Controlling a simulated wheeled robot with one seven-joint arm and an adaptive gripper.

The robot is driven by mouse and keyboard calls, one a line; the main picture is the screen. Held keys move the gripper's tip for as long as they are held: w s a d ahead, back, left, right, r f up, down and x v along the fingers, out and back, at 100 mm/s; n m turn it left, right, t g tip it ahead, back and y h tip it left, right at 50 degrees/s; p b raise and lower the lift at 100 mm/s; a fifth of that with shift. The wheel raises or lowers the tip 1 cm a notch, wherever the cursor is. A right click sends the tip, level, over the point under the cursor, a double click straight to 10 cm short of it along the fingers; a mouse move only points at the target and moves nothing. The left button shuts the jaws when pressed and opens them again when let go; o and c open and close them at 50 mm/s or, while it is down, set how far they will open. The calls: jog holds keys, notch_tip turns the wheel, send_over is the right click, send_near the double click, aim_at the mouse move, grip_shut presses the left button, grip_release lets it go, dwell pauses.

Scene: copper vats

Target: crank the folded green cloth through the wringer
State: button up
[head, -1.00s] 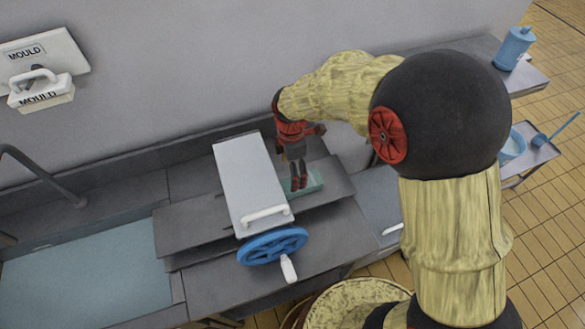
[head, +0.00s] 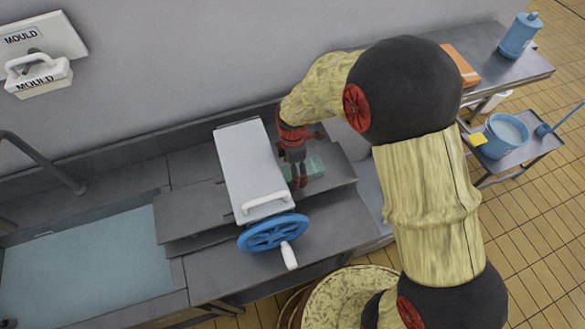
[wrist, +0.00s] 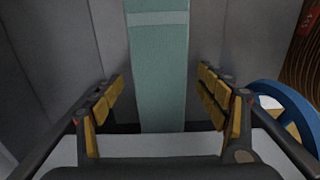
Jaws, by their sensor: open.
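The wringer (head: 250,165) is a pale grey housing with a white handle on its front top edge, standing on the metal counter. Its blue crank wheel (head: 273,233) with a white knob (head: 289,256) is at the front; part of the wheel shows in the wrist view (wrist: 285,105). The folded green cloth (head: 316,165) lies flat on the board at the wringer's right side. In the wrist view the cloth (wrist: 160,60) runs between my fingers, its near end at the pale housing. My gripper (head: 300,181) is open over the cloth, fingers apart on either side (wrist: 161,78).
A water-filled sink (head: 85,265) with a tap (head: 50,165) is at left. A mould block (head: 38,75) is on the wall. At right are a side table with a blue bottle (head: 520,35) and orange block (head: 462,65), and a trolley with a blue bucket (head: 503,140).

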jog(key=shift+c, duration=0.7)
jog(key=c, duration=1.3)
jog(key=shift+d, duration=0.1)
